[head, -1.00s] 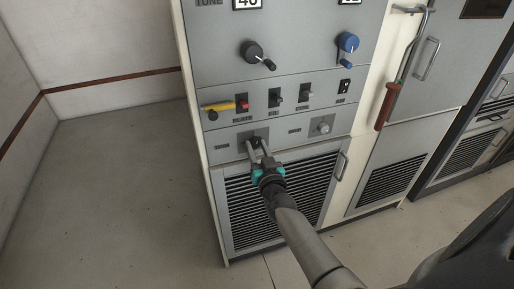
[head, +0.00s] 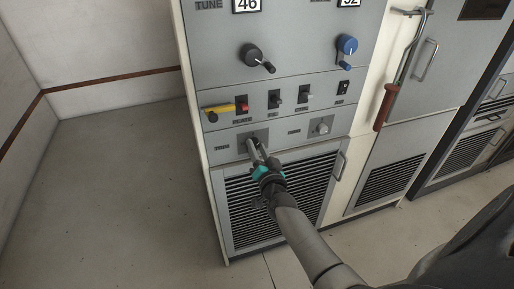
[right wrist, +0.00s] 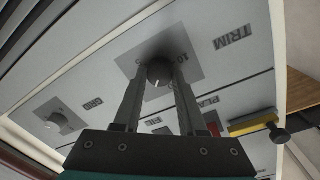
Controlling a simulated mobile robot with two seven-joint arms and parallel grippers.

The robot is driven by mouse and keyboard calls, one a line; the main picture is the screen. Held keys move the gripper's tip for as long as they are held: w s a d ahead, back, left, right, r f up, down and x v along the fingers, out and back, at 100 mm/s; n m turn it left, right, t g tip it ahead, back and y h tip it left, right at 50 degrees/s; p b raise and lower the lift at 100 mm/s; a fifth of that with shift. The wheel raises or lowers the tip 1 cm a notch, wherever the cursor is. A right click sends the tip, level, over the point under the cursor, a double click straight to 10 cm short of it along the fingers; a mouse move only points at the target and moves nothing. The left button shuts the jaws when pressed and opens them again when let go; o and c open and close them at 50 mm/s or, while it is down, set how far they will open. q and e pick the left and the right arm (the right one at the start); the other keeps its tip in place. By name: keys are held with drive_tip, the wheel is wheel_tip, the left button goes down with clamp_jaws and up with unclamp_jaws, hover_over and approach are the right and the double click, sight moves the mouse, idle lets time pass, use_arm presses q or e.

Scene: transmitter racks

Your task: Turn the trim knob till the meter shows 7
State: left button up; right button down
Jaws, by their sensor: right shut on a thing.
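The trim knob (right wrist: 158,73) is a small dark round knob with a pale pointer line, on a grey square plate with scale marks. The TRIM label (right wrist: 232,38) is beside it in the right wrist view. My right gripper (right wrist: 158,76) is shut on the knob, one finger on each side. In the head view my right gripper (head: 255,143) reaches the lower panel and largely hides the knob. No meter reading 7 is visible; the number windows (head: 246,5) (head: 348,2) at the top read 46 and apparently 52. My left gripper is not in view.
A light grid knob (head: 320,127) sits to the right on the same panel. Above are a yellow handle (head: 219,109), small switches (head: 274,99), a black crank knob (head: 252,53) and a blue one (head: 347,45). A louvred door (head: 300,190) lies below. The floor at left is clear.

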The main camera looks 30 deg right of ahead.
drive_tip(key=shift+m, duration=0.3)
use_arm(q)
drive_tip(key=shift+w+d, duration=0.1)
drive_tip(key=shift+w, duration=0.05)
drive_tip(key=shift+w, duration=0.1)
use_arm(e)
drive_tip(key=shift+c, duration=2.4)
unclamp_jaws()
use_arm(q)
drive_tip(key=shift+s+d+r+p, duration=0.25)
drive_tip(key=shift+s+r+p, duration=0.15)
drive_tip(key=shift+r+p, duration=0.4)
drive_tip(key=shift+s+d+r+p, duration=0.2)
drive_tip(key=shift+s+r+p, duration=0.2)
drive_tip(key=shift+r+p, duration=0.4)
use_arm(e)
drive_tip(key=v, duration=1.5)
drive_tip(key=shift+r, duration=0.2)
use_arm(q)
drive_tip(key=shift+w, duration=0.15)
use_arm(e)
drive_tip(key=shift+s, duration=0.1)
